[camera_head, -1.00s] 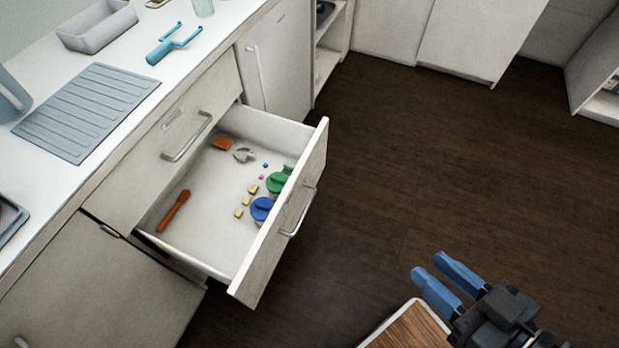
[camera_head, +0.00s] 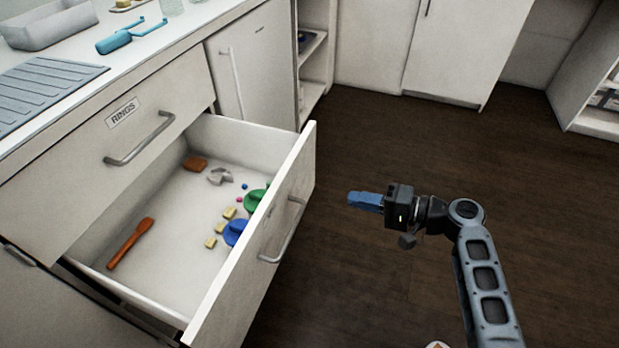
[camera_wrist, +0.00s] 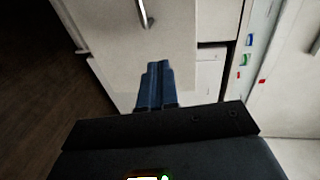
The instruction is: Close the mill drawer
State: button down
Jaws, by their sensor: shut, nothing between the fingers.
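The open drawer (camera_head: 253,262) stands well out from the white cabinet, below a shut upper drawer (camera_head: 85,160) labelled "RINGS". A metal bar handle (camera_head: 284,243) is on the open drawer's front. My gripper (camera_head: 350,198) is to the right of that front, its blue fingers shut and pointing left towards it. A gap of floor shows between them in the head view. In the wrist view the fingers (camera_wrist: 158,68) point at a pale panel (camera_wrist: 115,40) with a metal handle (camera_wrist: 146,14); whether they touch it I cannot tell.
The drawer holds a brown stick-like tool (camera_head: 130,243), a brown block (camera_head: 195,164), a grey piece (camera_head: 219,176), several yellow blocks and green and blue round items. The counter carries a blue roller (camera_head: 118,40) and a grey tray (camera_head: 45,28).

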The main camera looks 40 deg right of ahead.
jog(key=w+d+r+t+y+b, duration=0.1)
jog(key=w+d+r+y, duration=0.1)
jog(key=d+r, duration=0.15)
jog(key=b, duration=0.1)
send_near(297, 160)
jog(key=shift+n, duration=0.3)
jog(key=x, duration=0.7)
jog(key=shift+s+r, duration=0.1)
jog(key=shift+a, duration=0.15)
jog(key=r+b+x, duration=0.1)
jog(key=b+x, duration=1.4)
jog(key=x, duration=1.6)
jog(key=shift+r, duration=0.15)
